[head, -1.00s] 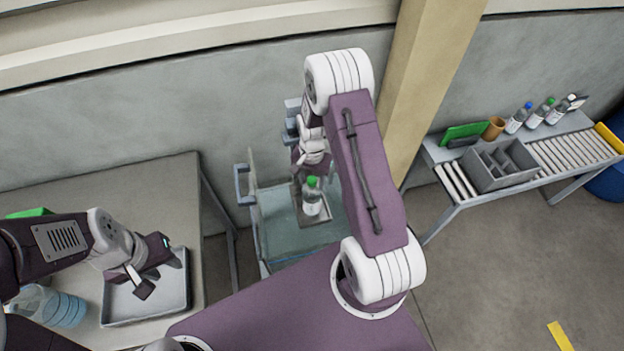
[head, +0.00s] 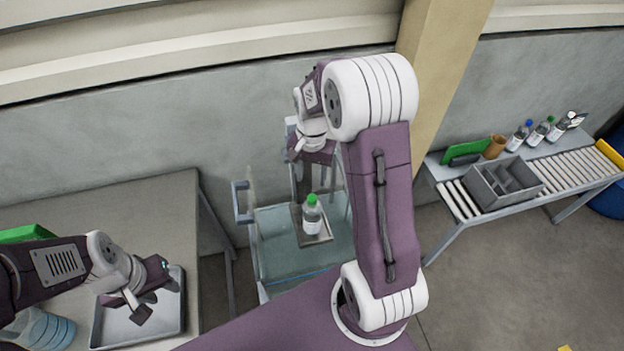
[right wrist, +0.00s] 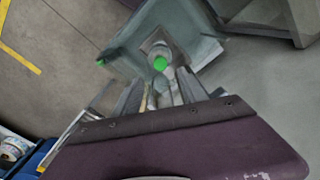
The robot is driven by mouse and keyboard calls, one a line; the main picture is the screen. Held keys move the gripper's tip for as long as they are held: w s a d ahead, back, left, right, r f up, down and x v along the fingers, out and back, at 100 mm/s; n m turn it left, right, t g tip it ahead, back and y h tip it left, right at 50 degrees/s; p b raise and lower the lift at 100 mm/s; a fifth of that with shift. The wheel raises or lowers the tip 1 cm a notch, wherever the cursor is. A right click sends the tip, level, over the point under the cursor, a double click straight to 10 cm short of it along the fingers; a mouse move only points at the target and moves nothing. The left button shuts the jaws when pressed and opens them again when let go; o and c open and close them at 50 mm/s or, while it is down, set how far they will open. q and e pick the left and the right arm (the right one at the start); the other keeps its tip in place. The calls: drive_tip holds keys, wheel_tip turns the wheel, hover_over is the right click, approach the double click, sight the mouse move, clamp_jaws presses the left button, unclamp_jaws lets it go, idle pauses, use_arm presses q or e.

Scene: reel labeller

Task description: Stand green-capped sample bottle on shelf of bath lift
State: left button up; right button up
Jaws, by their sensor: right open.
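The green-capped sample bottle (head: 312,218) stands upright on the small grey shelf (head: 322,240) of the bath lift, over the teal water bath (head: 275,262). In the right wrist view its green cap (right wrist: 160,63) shows beyond the fingers, seen from above. My right gripper (right wrist: 160,82) is open and empty; in the head view it is above and behind the bottle, apart from it, its fingertips hard to make out. My left gripper (head: 155,299) looks open and empty over a grey tray (head: 100,325) on the left table.
A roller bench (head: 560,165) at the right holds several bottles, a grey divided box (head: 500,190) and a brown cup (head: 495,147). A pillar (head: 440,80) stands behind my right arm. The left table (head: 120,210) is mostly clear at the back.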

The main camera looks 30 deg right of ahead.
drive_tip(key=s+a+n+t, duration=0.1)
drive_tip(key=s+a+n, duration=0.3)
drive_tip(key=s, duration=0.2)
drive_tip(key=s+a+n, duration=0.4)
drive_tip(key=s+n, duration=0.1)
drive_tip(key=s, duration=0.2)
use_arm(q)
wheel_tip(320, 180, down, 8)
drive_tip(key=b, duration=0.7)
drive_tip(key=shift+b, duration=0.4)
use_arm(e)
wheel_tip(320, 180, down, 8)
drive_tip(key=shift+w+d, duration=0.4)
drive_tip(key=shift+d, duration=0.05)
use_arm(q)
drive_tip(key=shift+s+r, duration=0.1)
drive_tip(key=shift+r, duration=0.05)
use_arm(e)
drive_tip(key=shift+s, duration=0.15)
